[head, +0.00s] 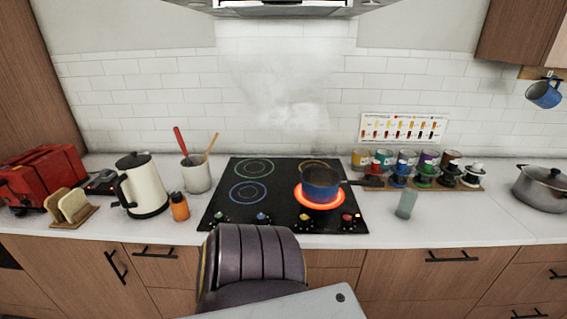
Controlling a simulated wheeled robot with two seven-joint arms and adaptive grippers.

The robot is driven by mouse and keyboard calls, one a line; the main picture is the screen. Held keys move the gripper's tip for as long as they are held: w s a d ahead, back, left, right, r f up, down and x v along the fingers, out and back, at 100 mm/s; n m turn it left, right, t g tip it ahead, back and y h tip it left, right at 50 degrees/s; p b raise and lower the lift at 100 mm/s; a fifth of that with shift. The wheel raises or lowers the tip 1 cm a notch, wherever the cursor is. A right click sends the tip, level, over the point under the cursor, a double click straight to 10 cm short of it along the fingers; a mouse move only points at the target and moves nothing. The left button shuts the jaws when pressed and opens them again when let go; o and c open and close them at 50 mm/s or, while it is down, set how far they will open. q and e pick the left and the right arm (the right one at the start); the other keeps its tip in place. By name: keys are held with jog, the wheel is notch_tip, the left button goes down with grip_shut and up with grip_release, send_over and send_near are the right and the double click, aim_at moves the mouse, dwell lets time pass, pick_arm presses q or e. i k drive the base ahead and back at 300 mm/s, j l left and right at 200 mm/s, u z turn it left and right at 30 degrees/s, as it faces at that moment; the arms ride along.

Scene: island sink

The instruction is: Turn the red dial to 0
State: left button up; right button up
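The red dial (347,217) is at the front right corner of the black cooktop (275,185). It is too small for me to read its setting. Yellow (304,217), blue (262,217) and green (222,218) dials sit to its left along the front edge. The front right burner (320,203) glows orange-red. A blue pan (320,180) stands on it, its dark handle pointing right. Neither of my grippers is in view.
A grey-green cup (406,204) stands right of the cooktop, near the red dial's side. An orange bottle (180,207), kettle (143,186) and utensil crock (196,175) stand to the left. Coloured cans and a rack (430,186) stand behind right. The front right counter (470,225) is clear.

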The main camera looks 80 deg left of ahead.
aim_at(346, 221)
jog(key=u, duration=2.3)
